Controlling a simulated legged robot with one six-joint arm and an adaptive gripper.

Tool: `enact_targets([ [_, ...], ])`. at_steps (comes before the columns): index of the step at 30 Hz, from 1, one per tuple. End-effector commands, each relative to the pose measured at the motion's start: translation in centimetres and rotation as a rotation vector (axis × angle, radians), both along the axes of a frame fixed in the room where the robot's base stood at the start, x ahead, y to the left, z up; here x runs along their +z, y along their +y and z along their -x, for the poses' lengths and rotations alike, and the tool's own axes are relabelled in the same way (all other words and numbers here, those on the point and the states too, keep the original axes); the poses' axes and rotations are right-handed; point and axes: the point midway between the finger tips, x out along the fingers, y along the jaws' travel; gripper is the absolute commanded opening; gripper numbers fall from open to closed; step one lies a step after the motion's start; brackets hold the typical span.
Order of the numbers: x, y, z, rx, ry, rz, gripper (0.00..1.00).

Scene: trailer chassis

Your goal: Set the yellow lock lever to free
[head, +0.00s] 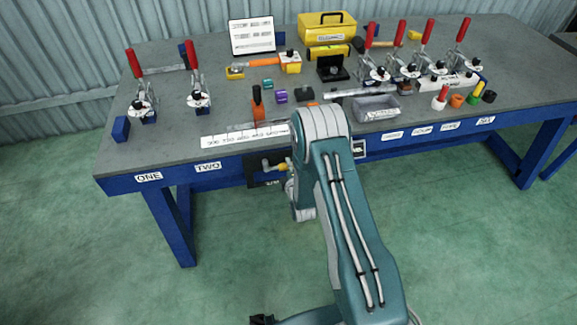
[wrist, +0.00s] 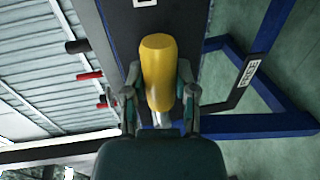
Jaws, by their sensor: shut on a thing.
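The yellow lock lever (wrist: 157,72) fills the middle of the wrist view. My gripper (wrist: 160,88) has a finger on each side of it and is shut on it. A black plate lies behind the lever, and a white label reading FREE (wrist: 249,73) sits to the right of it. In the head view the yellow lever (head: 283,167) shows small at the bench's front edge, beside my arm. My gripper is mostly hidden there behind my arm. The lever's exact angle is hard to tell.
The grey-topped bench (head: 160,60) has blue legs and a front rail. Red-handled toggle clamps (head: 140,90) stand along it. A yellow toolbox (head: 327,27) is at the back, and a grey bin (head: 375,108) sits near the front edge. The green floor in front is open.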

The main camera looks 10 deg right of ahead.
Motion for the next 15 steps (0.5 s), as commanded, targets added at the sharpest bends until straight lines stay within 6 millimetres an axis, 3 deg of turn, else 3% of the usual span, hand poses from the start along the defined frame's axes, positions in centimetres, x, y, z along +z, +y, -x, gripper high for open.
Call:
enact_targets([
  [15,-2.5,0.6,-0.1,0.005,0.000,-0.325,0.00],
])
